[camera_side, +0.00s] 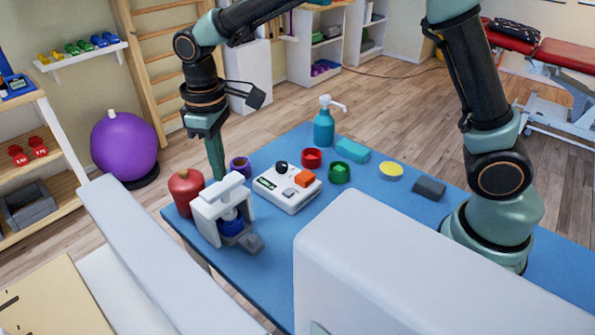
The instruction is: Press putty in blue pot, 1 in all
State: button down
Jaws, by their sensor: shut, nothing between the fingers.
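The blue pot (231,226) stands inside a white press-like frame (207,222) near the left end of the blue table. The frame's crossbar and upright hide part of the pot, and I cannot see putty in it. My gripper (217,177) is shut and empty, pointing down just behind the frame's top. I cannot tell whether its tip touches the frame. A purple pot (240,168) stands close to its right. A red pot (311,158) and a green pot (340,173) stand further right.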

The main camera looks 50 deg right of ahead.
aim_at(222, 184)
jog(key=shift+f, duration=0.15)
jog(key=shift+f, duration=1.8)
jog(key=shift+r, duration=1.9)
jog(key=shift+r, duration=2.95)
jog(key=shift+d+r, duration=0.1)
